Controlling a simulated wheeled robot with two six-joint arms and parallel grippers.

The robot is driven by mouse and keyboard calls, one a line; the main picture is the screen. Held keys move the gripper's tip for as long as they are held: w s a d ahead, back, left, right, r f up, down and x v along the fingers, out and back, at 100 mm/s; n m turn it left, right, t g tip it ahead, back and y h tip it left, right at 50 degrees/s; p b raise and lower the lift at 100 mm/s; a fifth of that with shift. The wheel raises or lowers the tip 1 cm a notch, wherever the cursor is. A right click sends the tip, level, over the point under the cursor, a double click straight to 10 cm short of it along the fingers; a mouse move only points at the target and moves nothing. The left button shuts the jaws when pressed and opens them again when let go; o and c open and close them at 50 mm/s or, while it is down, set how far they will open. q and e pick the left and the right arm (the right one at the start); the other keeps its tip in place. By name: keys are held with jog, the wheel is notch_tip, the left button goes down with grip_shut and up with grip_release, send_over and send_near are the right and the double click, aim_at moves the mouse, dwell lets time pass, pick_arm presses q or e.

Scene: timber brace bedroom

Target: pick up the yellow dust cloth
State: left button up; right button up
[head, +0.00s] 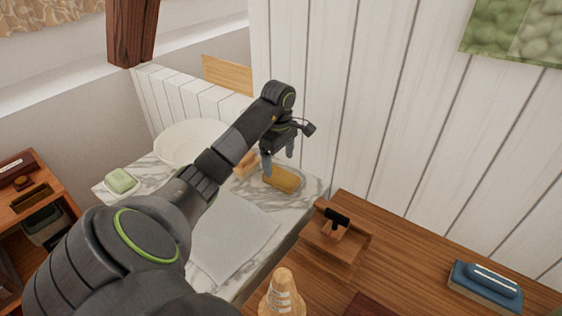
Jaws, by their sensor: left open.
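The yellow dust cloth (283,180) appears as a folded yellow block on the marble top (304,205), close to its right edge. My left gripper (278,158) points down just above and behind the cloth, its two fingers apart and empty. The nearer finger ends close to the cloth's upper left corner; I cannot tell whether it touches. Part of my left arm covers the middle of the marble top. My right gripper is not in view.
A white basin (185,140) and a green soap bar (121,181) stand at the left. A pale sheet (232,238) lies nearer me. A wooden desk (410,250) at the right holds a small wooden tray (345,262) and a blue brush (487,282). A white plank wall rises behind.

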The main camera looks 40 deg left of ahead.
aim_at(281, 174)
pick_arm(q)
jog(key=shift+w+f+b, duration=0.1)
jog(key=shift+f+b, duration=0.8)
jog(key=shift+f, duration=0.4)
jog(key=f+b, duration=0.3)
jog(key=shift+w+f, duration=0.35)
jog(key=shift+f, duration=0.05)
jog(key=shift+f+b, duration=0.2)
jog(key=shift+b, duration=0.15)
jog(key=c, duration=1.1)
jog(key=shift+r, duration=0.1)
